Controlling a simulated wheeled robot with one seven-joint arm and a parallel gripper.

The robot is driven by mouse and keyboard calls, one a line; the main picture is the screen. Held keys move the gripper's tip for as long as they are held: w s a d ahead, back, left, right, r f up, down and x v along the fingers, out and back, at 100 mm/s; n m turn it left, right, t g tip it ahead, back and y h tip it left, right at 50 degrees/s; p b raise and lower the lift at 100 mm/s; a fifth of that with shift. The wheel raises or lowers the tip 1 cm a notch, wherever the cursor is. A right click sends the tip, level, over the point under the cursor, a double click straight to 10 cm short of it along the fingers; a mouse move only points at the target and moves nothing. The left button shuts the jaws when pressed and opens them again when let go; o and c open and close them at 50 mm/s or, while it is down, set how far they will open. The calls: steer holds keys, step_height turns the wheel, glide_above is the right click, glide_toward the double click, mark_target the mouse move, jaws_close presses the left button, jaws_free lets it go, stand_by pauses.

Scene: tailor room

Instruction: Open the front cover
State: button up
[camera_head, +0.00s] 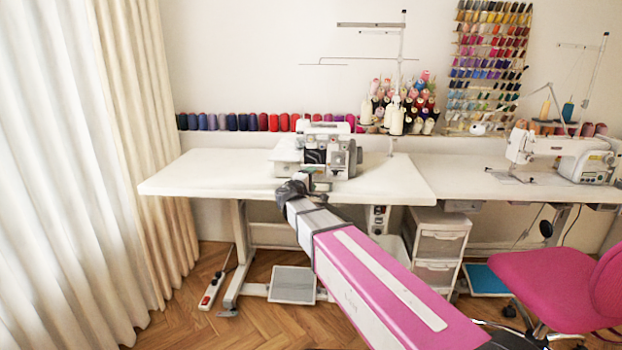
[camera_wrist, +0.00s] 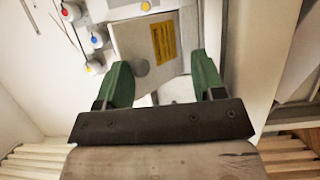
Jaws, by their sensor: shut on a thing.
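The white overlock sewing machine (camera_head: 325,148) stands on the white table in the head view. Its front cover (camera_wrist: 137,40) is a pale panel with a yellow label (camera_wrist: 163,42) and a round grey spot, close ahead in the wrist view. My gripper (camera_wrist: 160,68) has green fingers, one at each side of the panel's lower part, and is shut on the cover. The head view shows my gripper low at the machine's front, partly hidden by my arm. How far the cover stands from the machine body is hard to tell.
The white table (camera_head: 205,172) is clear left of the machine. A thread stand (camera_head: 400,75) and thread cones (camera_head: 398,115) stand behind it. A second sewing machine (camera_head: 565,150) is at right. A pink chair (camera_head: 560,285) and white drawers (camera_head: 438,245) are on the floor at right.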

steer(key=shift+s+a+f, duration=0.1)
steer(key=shift+a+f, duration=0.4)
steer(key=shift+f, duration=0.1)
steer(key=shift+c, duration=1.1)
steer(key=shift+s+a+f, duration=0.55)
steer(key=shift+f, duration=0.05)
steer(key=shift+s+a+f, duration=0.2)
steer(key=shift+s+f, duration=0.25)
steer(key=shift+s, duration=0.2)
steer(key=shift+s+a+f, duration=0.2)
steer(key=shift+s+f, duration=0.25)
steer(key=shift+s, duration=0.15)
steer(key=shift+s+a+f, duration=0.25)
steer(key=shift+s+f, duration=0.25)
steer(key=shift+s, duration=0.1)
steer(key=shift+c, duration=1.4)
steer(key=shift+o, duration=1.4)
steer(key=shift+s+a+f, duration=0.25)
steer(key=shift+s+f, duration=0.05)
steer(key=shift+s, duration=0.05)
steer(key=shift+s+a+f, duration=0.55)
steer(key=shift+s+f, duration=0.25)
steer(key=shift+s, duration=0.1)
steer(key=v, duration=1.1)
